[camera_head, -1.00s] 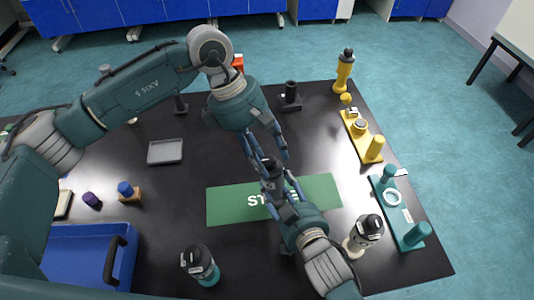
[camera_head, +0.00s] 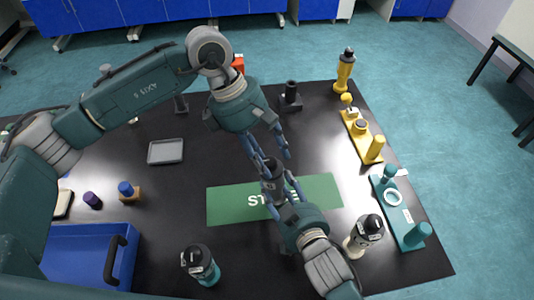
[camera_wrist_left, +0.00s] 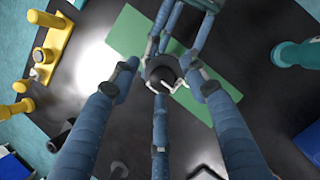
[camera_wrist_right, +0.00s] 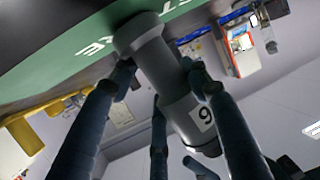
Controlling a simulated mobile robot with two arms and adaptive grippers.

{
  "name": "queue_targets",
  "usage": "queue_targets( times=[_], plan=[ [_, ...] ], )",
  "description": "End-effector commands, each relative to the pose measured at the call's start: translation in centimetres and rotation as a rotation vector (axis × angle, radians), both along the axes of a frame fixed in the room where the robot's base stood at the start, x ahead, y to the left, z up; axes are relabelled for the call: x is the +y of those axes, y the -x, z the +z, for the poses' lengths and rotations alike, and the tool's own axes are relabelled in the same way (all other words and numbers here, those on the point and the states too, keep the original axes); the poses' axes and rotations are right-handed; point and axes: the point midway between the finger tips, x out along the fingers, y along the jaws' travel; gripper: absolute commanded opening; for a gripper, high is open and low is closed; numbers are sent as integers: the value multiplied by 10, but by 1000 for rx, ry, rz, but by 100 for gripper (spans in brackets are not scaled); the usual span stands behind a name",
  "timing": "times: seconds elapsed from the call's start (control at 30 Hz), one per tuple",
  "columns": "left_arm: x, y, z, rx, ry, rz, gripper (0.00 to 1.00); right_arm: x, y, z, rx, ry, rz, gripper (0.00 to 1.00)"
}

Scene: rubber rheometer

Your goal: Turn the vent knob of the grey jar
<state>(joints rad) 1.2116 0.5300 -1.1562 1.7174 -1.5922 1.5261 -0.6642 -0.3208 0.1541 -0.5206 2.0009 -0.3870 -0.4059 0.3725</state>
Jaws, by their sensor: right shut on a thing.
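The grey jar (camera_head: 272,182) stands nearly upright above the green mat, with its dark cap (camera_wrist_left: 161,71) on top. My right gripper (camera_head: 281,196) is shut on the jar's body from the side. The right wrist view shows the grey body (camera_wrist_right: 165,78) between the fingers, with a numbered white label. Whether the base touches the mat is unclear. My left gripper (camera_head: 277,156) points down at the cap from above. Its fingers are spread around the cap in the left wrist view. Contact and the knob's exact angle cannot be made out.
A green mat (camera_head: 225,205) lies below. A cream jar (camera_head: 356,243) is close to my right wrist, a teal jar (camera_head: 208,274) at front. Teal (camera_head: 408,230) and yellow (camera_head: 358,130) stands line the right edge. A blue bin (camera_head: 65,245) and grey tray (camera_head: 165,151) are left.

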Motion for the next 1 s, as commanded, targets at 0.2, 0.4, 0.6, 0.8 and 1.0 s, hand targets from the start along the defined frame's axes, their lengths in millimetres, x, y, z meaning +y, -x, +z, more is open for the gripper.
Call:
queue_targets(
  times=[0.2, 0.4, 0.6, 0.8, 1.0],
  plan=[
    [2, -1, 0, -2, -3, 3, 45, 0, 0, 2, -3, -2, 0, 16],
    [9, -5, 18, -5, -3, 4, 45, 0, 0, 2, -3, -2, 0, 16],
    [25, -8, 58, -6, -3, 5, 45, 0, 0, 2, -4, -3, 0, 16],
    [38, -11, 92, -3, -2, 3, 45, 0, 0, 2, -4, -3, 0, 16],
    [45, -12, 109, -1, -2, 3, 45, 0, 0, 2, -4, -3, 0, 16]
  ],
)
